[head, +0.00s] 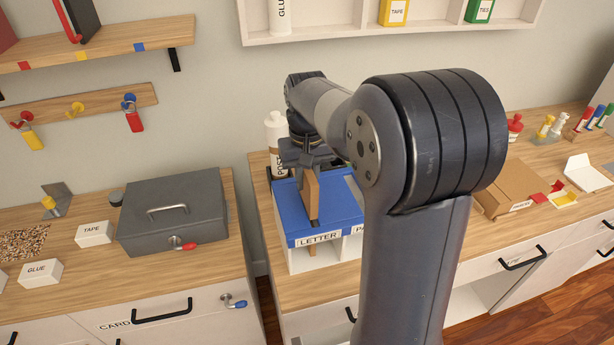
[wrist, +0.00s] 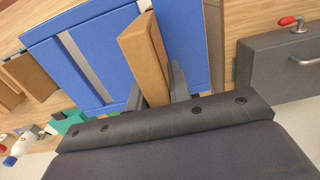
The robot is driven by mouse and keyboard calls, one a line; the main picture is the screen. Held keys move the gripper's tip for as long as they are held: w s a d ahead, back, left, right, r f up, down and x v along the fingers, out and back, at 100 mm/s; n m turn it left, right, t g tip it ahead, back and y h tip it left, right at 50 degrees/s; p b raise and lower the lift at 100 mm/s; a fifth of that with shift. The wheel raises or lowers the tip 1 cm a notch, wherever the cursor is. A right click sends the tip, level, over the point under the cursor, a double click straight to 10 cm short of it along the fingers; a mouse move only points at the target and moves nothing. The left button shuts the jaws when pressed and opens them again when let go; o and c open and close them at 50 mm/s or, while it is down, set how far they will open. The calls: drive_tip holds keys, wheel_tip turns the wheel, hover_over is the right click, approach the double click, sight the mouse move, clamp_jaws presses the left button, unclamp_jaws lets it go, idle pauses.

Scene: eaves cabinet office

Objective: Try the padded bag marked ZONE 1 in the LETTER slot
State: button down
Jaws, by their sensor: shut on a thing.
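My gripper (head: 308,165) is shut on a flat brown padded bag (head: 312,196), held upright on edge. The bag also shows between the jaws in the wrist view (wrist: 143,55). It stands at the blue top (head: 285,212) of a white box, above the LETTER label (head: 318,237). A brown strip shows below the label in the box's open front; I cannot tell if it is the bag's lower end inside the slot. No ZONE 1 marking is readable.
A white bottle (head: 276,135) stands close behind the box. A grey cash box (head: 172,213) with a red key sits on the left counter, across a gap. A brown carton (head: 518,187) lies to the right. My arm hides the box's right part.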

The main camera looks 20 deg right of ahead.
drive_tip(key=shift+f, duration=0.4)
idle(0.3)
drive_tip(key=shift+r, duration=0.15)
idle(0.5)
